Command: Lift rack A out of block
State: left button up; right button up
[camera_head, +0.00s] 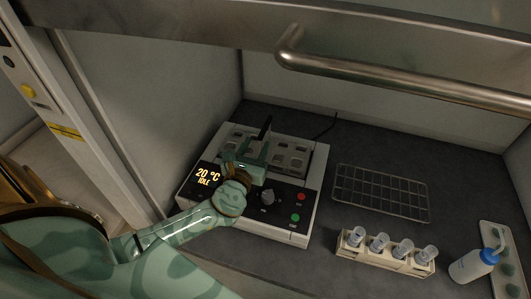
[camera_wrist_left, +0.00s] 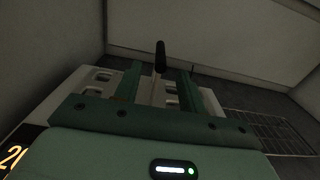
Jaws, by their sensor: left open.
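The heating block (camera_head: 315,190) is a white and grey unit with a lit display reading "20 °C IDLE". Pale slotted racks are seated in its top. A black upright handle (camera_head: 265,127) rises from the block's top; I cannot read a label to confirm that it belongs to rack A. My left gripper (camera_head: 251,150) is over the block's top, close to the handle. In the left wrist view its two green fingers (camera_wrist_left: 159,72) are apart, and the black handle (camera_wrist_left: 160,57) stands between them or just beyond. The gripper hides the handle's base. My right gripper is not in view.
A wire rack (camera_head: 382,192) lies flat to the right of the block. A holder (camera_head: 385,260) with several capped tubes stands in front of it. A wash bottle (camera_head: 472,266) stands at the far right. A metal bar handle (camera_head: 400,78) crosses above the hood opening.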

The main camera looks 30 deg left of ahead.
aim_at(261, 137)
pick_arm(q)
jog(key=x, duration=0.7)
jog(key=shift+w+f, duration=0.2)
jog(key=shift+s+r, duration=0.1)
jog(key=shift+c, duration=0.7)
grip_shut()
